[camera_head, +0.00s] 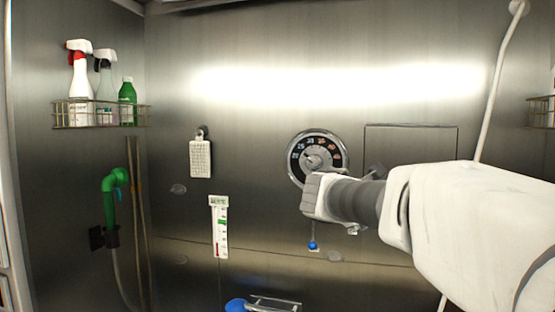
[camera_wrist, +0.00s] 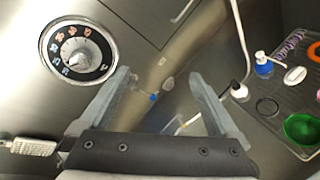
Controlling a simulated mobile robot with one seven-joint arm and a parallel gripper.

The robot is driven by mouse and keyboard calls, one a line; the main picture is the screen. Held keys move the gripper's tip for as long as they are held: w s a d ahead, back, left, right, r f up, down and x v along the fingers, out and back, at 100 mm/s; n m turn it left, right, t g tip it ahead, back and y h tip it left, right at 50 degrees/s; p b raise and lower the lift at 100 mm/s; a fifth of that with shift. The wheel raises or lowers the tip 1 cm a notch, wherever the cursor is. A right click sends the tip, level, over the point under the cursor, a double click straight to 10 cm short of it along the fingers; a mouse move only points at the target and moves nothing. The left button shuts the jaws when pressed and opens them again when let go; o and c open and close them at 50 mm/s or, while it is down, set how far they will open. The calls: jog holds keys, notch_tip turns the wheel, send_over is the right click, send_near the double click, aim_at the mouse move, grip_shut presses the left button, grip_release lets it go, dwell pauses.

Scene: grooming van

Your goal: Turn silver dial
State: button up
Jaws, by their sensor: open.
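The silver dial (camera_head: 316,160) is on the metal back wall, with a silver knob in the middle of a black face with numbers and a chrome rim. In the head view my gripper (camera_head: 312,196) overlaps the dial's lower edge. In the wrist view the dial (camera_wrist: 78,53) is at the upper left, outside and to the left of the jaws. My gripper (camera_wrist: 165,95) is open, its two fingers spread apart with nothing held between them. I cannot tell how far the fingers are from the wall.
A wire basket (camera_head: 100,113) with spray bottles hangs at the upper left. A white brush (camera_head: 201,158), a thermometer card (camera_head: 219,226) and a green shower handle (camera_head: 115,190) are on the walls. A dark tray (camera_wrist: 290,100) with a green bowl (camera_wrist: 303,129) is at the right.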

aim_at(313, 163)
jog(key=w+a+r+n+t+y+p, duration=0.15)
jog(key=w+a+r+n+t, duration=0.4)
jog(key=w+a+n, duration=0.55)
jog(key=shift+g, duration=0.45)
jog(key=p+x, duration=0.2)
jog(key=x, duration=0.3)
jog(key=p+x, duration=0.3)
jog(key=x, duration=0.3)
jog(key=r+p+x, duration=0.1)
jog(key=p+x, duration=0.1)
jog(key=x, duration=0.3)
jog(key=shift+w+d, duration=0.15)
jog(key=shift+d, duration=0.25)
jog(key=shift+p+x, duration=0.7)
jog(key=shift+x, duration=0.15)
jog(key=shift+f, duration=0.2)
jog(key=c, duration=1.4)
